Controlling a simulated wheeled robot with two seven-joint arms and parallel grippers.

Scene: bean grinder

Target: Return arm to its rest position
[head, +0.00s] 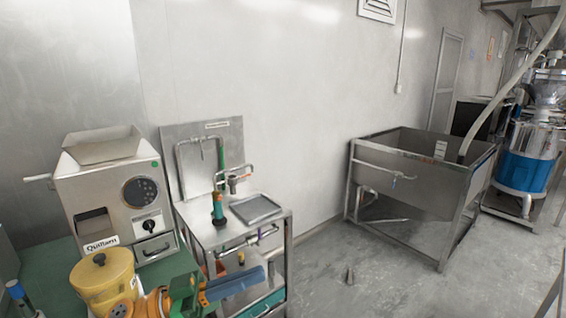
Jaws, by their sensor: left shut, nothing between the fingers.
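The bean grinder (118,190) is a beige machine with a hopper on top, a round dial and a "Quiltarn" label. It stands on a green-topped table at the left. A yellow lidded pot (103,283) stands in front of it. My left gripper (256,278) reaches in from the bottom left, past the pot, on an orange arm. Its blue-grey fingers are shut and empty, in front of the steel sink stand. My right gripper is not in view.
The steel stand (196,233) holds a tap, a green-handled tool (217,209) and a shallow tray (256,208). A large steel basin (415,175) and a blue-banded machine (526,170) stand farther right. The grey floor between is mostly clear.

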